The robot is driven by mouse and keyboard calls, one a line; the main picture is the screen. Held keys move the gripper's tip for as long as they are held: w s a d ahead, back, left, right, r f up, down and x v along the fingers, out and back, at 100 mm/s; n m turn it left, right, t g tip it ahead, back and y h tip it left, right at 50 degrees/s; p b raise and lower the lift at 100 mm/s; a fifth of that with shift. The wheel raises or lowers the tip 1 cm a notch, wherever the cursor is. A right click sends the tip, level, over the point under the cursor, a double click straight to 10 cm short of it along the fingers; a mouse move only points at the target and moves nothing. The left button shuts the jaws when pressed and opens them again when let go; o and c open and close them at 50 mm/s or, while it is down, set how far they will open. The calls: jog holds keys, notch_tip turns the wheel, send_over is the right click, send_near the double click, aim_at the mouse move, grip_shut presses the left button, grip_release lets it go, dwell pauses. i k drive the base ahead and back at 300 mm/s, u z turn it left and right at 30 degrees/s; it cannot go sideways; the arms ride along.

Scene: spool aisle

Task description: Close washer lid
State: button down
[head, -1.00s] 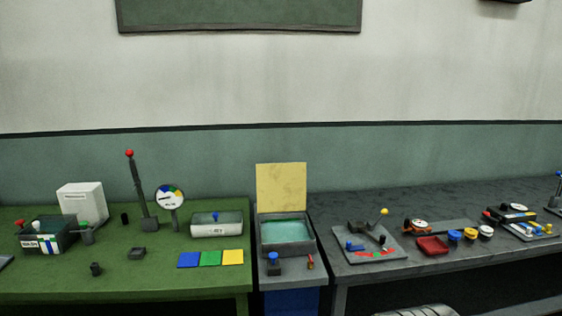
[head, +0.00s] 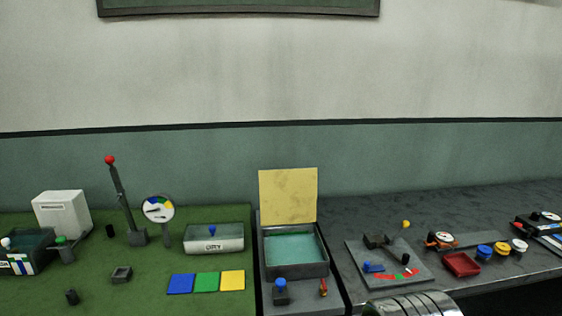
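The washer is a grey open-topped basin (head: 295,271) with teal liquid or a teal floor inside, set on a narrow grey stand between the two benches. Its flat yellow lid (head: 288,196) stands upright at the back edge, so the basin is open. A blue-topped knob (head: 280,286) and a small red and orange lever (head: 323,287) are in front of the basin. My gripper is not in view.
On the green bench to the left are the box marked DRY (head: 214,243), coloured tiles (head: 206,282), a round gauge (head: 158,209) and a red-topped lever (head: 119,195). A lever plate (head: 415,274) and red tray (head: 462,264) lie on the grey bench. A ribbed metal cylinder shows low right.

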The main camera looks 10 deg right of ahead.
aim_at(287, 196)
jog(key=z, duration=0.05)
jog(key=i, duration=1)
